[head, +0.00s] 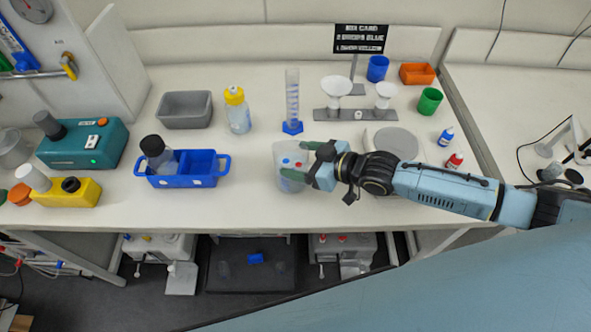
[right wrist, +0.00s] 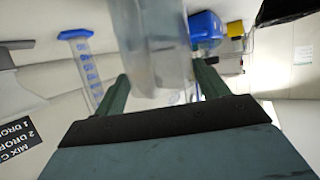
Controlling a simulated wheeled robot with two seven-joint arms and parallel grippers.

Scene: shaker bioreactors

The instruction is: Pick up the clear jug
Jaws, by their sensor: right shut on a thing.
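The clear jug (head: 288,176) stands at the front middle of the white bench in the head view, with red and blue marks showing on or through it. My right gripper (head: 300,162) reaches it from the right and is shut on it. In the right wrist view the jug (right wrist: 155,45) fills the space between the two green fingers (right wrist: 160,85) and is blurred by closeness. I cannot tell from these frames whether its base is off the bench. My left gripper is not in view.
A measuring cylinder (head: 292,100) stands behind the jug. A blue tray (head: 205,180) with a black-capped bottle is to its left, a yellow-capped bottle (head: 238,112) behind left. A funnel stand (head: 350,115) and grey round plate (head: 395,142) are right. The bench front edge is close.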

